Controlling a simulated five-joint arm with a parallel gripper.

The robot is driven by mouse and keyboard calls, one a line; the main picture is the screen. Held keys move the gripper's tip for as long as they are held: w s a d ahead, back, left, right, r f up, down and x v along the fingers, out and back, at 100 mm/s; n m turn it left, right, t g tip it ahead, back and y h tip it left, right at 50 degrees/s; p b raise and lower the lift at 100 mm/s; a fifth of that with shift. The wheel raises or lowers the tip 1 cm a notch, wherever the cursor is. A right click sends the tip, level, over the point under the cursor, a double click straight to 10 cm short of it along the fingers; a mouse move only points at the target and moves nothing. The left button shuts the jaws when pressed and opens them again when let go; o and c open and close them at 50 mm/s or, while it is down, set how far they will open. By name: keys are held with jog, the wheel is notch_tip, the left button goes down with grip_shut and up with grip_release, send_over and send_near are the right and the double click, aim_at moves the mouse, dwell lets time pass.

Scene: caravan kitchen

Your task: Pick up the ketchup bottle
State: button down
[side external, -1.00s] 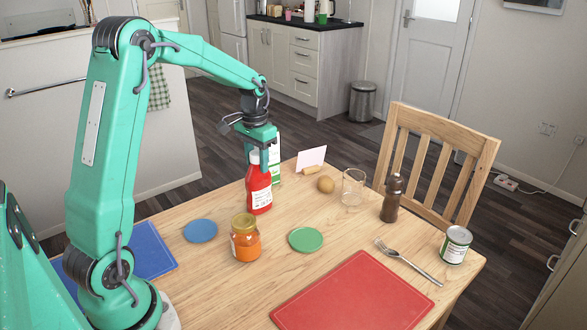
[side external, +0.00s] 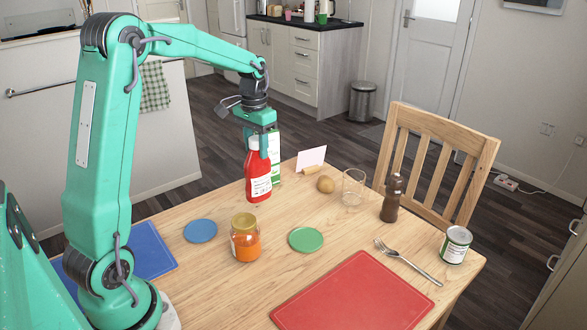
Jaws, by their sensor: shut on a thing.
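The red ketchup bottle (side external: 258,182) has a white label and a white cap. It hangs upright from my gripper (side external: 264,150), its base a little above the wooden table (side external: 330,225). My gripper points down and is shut on the upper part of the bottle. The fingers partly hide the cap and neck. A white and green carton (side external: 275,152) stands just behind the bottle, partly hidden by it and the gripper.
Nearby are an orange jar (side external: 245,238), blue coaster (side external: 200,230), green coaster (side external: 306,239), potato (side external: 325,184), glass (side external: 352,187) and pepper mill (side external: 392,198). A fork (side external: 410,262), can (side external: 455,245) and red board (side external: 352,293) lie toward the right and front.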

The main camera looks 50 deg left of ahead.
jog(key=s+d+r, duration=0.1)
jog(key=d+r, duration=0.6)
jog(key=d, duration=0.4)
jog(key=shift+s+d, duration=0.25)
jog(key=shift+s, duration=0.05)
jog(key=shift+a+f, duration=0.1)
